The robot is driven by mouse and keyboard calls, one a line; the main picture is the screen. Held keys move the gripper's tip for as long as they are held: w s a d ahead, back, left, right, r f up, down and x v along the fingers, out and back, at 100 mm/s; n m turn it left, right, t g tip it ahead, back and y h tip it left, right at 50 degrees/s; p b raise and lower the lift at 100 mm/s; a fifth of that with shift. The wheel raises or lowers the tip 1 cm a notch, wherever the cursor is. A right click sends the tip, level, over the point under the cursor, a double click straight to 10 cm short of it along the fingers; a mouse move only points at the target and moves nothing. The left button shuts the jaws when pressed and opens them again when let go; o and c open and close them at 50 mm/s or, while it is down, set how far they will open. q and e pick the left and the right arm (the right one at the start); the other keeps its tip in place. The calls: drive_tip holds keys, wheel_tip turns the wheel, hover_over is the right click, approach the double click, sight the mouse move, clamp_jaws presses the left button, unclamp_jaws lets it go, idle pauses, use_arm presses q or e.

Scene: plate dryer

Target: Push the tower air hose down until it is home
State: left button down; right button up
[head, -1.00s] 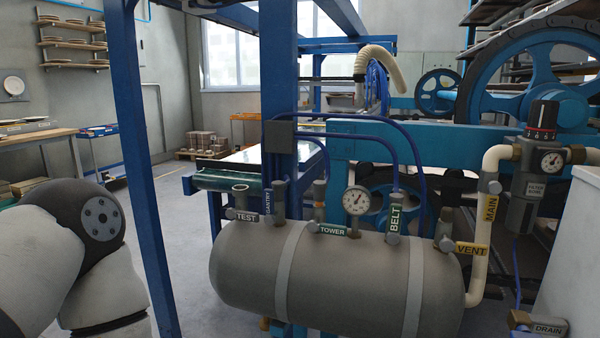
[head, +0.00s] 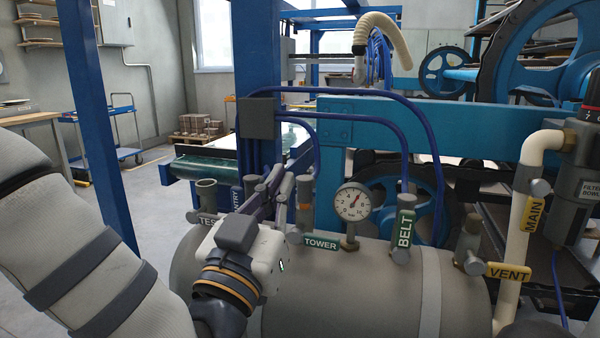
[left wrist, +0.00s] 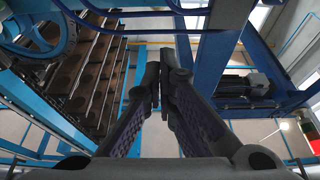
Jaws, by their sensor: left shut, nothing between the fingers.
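The tower air hose (head: 314,135) is a blue tube that curves from the dark box on the blue post down toward the fitting with the green TOWER label (head: 320,243). The tower fitting (head: 304,222) is a grey stub on top of the tank, with an orange band near its top. My left gripper (head: 296,172) is shut and empty, its fingers pointing up beside the tower fitting and partly covering the hose's lower end. How far the hose sits in the fitting is hidden. In the left wrist view the shut fingers (left wrist: 158,80) have nothing between them.
The grey tank (head: 350,290) carries a pressure gauge (head: 352,202) right of the tower fitting, then the BELT fitting (head: 404,230) and VENT label (head: 508,272). The TEST stub (head: 205,195) stands left. The blue post (head: 255,50) rises behind my gripper.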

use_arm(q)
drive_tip(key=w+d, duration=0.2)
drive_tip(key=w, duration=0.6)
drive_tip(key=shift+w+d+f, duration=0.2)
drive_tip(key=shift+d+f, duration=0.15)
drive_tip(key=shift+f, duration=0.1)
use_arm(e)
drive_tip(key=shift+s+f, duration=0.1)
drive_tip(key=shift+f, duration=0.1)
use_arm(q)
drive_tip(key=shift+f, duration=0.95)
wheel_tip(320, 180, up, 5)
drive_tip(key=p, duration=0.2)
drive_tip(key=v, duration=1)
drive_tip(key=shift+f, duration=0.3)
use_arm(e)
drive_tip(key=r, duration=0.1)
drive_tip(key=w, duration=0.1)
drive_tip(key=w+r, duration=0.1)
drive_tip(key=shift+d+r+t, duration=0.3)
drive_tip(key=shift+r+t, duration=0.05)
drive_tip(key=shift+t, duration=0.05)
